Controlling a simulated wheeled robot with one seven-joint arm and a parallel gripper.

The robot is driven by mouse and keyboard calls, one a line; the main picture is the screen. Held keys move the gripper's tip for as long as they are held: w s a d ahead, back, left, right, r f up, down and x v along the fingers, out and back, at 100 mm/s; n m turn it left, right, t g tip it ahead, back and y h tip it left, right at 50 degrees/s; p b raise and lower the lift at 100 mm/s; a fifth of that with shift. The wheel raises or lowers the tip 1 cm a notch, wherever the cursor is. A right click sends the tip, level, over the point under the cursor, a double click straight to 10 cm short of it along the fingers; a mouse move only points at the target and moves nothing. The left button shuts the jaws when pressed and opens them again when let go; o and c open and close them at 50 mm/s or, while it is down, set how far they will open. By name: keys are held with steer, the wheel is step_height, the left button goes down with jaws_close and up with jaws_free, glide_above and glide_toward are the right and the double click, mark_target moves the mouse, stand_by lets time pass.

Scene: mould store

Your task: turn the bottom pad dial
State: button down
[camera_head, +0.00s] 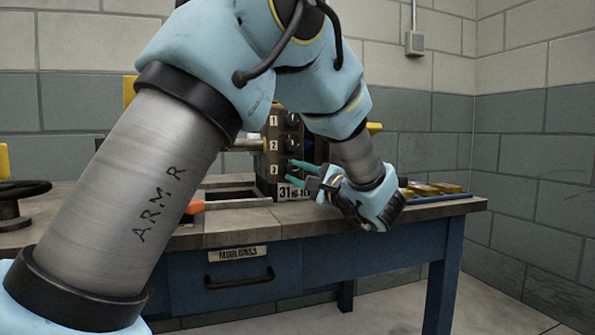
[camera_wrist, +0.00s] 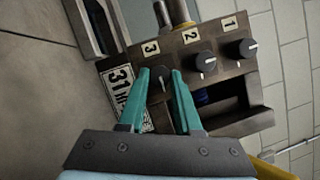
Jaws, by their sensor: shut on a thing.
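The upright brown box (camera_head: 263,165) carries dials numbered 1, 2 and 3 from top to bottom. The bottom dial, number 3 (camera_wrist: 157,88), is a dark round knob with a light mark. My gripper (camera_wrist: 160,73) has its teal fingers on either side of this knob and is shut on it. In the head view, my gripper (camera_head: 290,171) reaches the box from the right, and the fingers largely hide the bottom dial. Dial 2 (camera_wrist: 204,63) and dial 1 (camera_wrist: 246,48) are free of the fingers.
The box stands on a workbench (camera_head: 240,230) with a blue drawer (camera_head: 235,275). A plate reading "31" (camera_wrist: 118,88) sits beside the bottom dial. A dark handwheel (camera_head: 18,200) is at the left, and yellow blocks (camera_head: 430,188) lie at the right.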

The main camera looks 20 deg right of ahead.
stand_by(0.4)
steer(key=c, duration=0.6)
jaws_free()
steer(key=p+v, duration=0.2)
steer(key=v, duration=0.9)
